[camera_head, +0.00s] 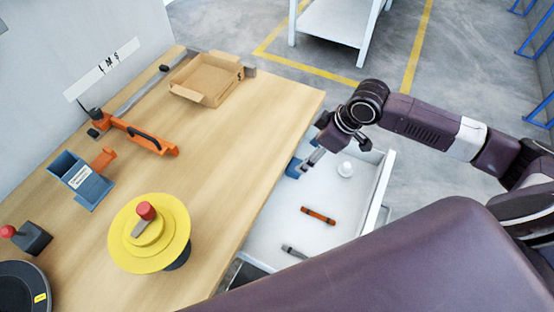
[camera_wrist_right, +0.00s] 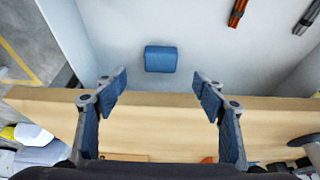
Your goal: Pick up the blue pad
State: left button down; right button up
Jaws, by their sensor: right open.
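The blue pad (camera_wrist_right: 161,59) lies on the white floor of an open drawer (camera_wrist_right: 200,70) in the right wrist view. In the head view the pad (camera_head: 294,168) shows at the drawer's left side near the table edge, partly covered by my gripper. My right gripper (camera_head: 313,158) is over the drawer. In the right wrist view the right gripper (camera_wrist_right: 163,84) is open and empty, its two fingers spread wide on either side of the pad's line. The pad is apart from both fingers. My left gripper is not in view.
The drawer wall (camera_head: 382,185) stands at right.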

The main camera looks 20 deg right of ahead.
aim_at(290, 171)
jog(key=x, duration=0.3)
jog(key=shift+s+f+p, duration=0.15)
jog(key=shift+f+p, duration=0.25)
jog(key=x, duration=0.2)
jog(key=shift+a+f, duration=0.1)
jog(key=shift+f, duration=0.15)
jog(key=shift+w+a+f, duration=0.1)
jog(key=shift+w+f, duration=0.2)
jog(key=shift+f, duration=0.25)
jog(key=c, duration=0.9)
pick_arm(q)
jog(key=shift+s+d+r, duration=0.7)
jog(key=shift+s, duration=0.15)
pick_arm(e)
jog(key=shift+c, duration=0.7)
